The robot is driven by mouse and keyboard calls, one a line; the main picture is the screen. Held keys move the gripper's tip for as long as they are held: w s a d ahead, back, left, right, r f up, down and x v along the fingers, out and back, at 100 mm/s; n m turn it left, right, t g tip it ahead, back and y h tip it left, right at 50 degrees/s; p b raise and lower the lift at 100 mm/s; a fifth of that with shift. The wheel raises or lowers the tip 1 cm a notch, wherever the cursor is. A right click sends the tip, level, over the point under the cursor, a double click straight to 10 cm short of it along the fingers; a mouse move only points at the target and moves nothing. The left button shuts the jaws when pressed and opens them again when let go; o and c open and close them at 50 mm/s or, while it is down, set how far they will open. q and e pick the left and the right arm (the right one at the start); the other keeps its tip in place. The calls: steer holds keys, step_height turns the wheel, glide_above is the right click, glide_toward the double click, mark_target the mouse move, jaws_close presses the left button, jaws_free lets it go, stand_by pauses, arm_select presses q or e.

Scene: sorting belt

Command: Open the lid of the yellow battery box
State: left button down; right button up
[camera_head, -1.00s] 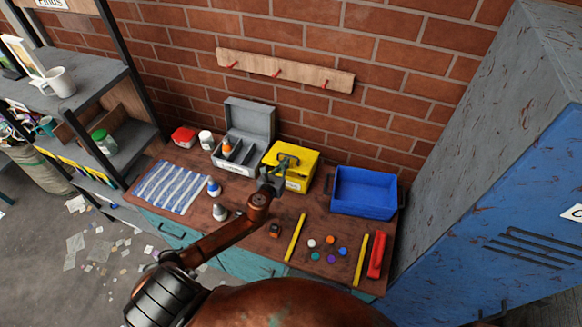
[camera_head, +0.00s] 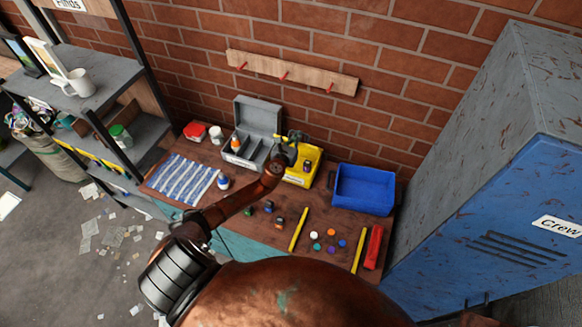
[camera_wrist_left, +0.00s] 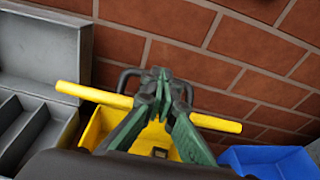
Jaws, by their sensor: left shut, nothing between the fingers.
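The yellow battery box (camera_head: 297,180) stands near the wall, between the grey box and the blue bin. Its lid (camera_head: 281,136) is raised, and part of the inside shows, with a small dark item (camera_head: 307,165) in it. In the left wrist view the lid (camera_wrist_left: 215,122) shows edge-on, as yellow strips on both sides of my left gripper (camera_wrist_left: 160,85). A dark handle (camera_wrist_left: 125,75) shows behind the fingers. My left gripper (camera_head: 291,141) is shut with nothing between its fingers, close against the lid at its handle. My right gripper is not in view.
A grey open box (camera_head: 258,117) stands directly left of the yellow box. A blue bin (camera_head: 364,190) stands to the right. Small batteries (camera_head: 268,207), yellow strips (camera_head: 298,230) and coloured discs (camera_head: 316,236) lie in front. A striped cloth (camera_head: 182,182) lies at left.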

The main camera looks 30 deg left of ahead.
arm_select(q)
steer(key=w, duration=0.1)
steer(key=w+r, duration=0.1)
steer(key=w, duration=0.1)
steer(key=w+a, duration=0.1)
steer(key=shift+w+r, duration=0.3)
stand_by(1.1)
